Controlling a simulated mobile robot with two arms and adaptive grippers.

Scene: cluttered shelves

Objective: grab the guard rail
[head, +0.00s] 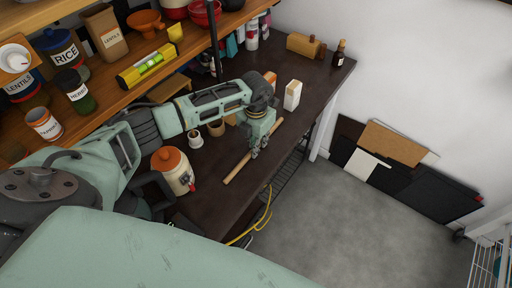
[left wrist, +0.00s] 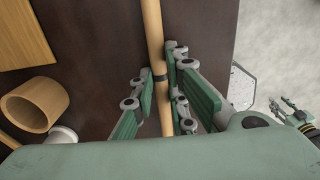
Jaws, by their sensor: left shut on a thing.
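The guard rail is a thin pale wooden rod (head: 237,168) lying slantwise along the front part of the dark counter. In the left wrist view the rod (left wrist: 153,30) runs from the top edge down between the fingers, with a dark band on it. My left gripper (head: 257,151) is low over the counter, shut on the rod around that band. Its green finger pads (left wrist: 163,98) stand on both sides of the rod. My right gripper (left wrist: 281,104) shows small at the right of the left wrist view, over the floor; its opening is unclear.
A cream jar with an orange lid (head: 172,171) and a small white cup (head: 195,139) stand left of the rod. A white carton (head: 292,95) stands behind. A shelf (head: 199,48) with jars and a yellow level (head: 147,67) overhangs. A yellow cable (head: 262,220) hangs by the counter's edge.

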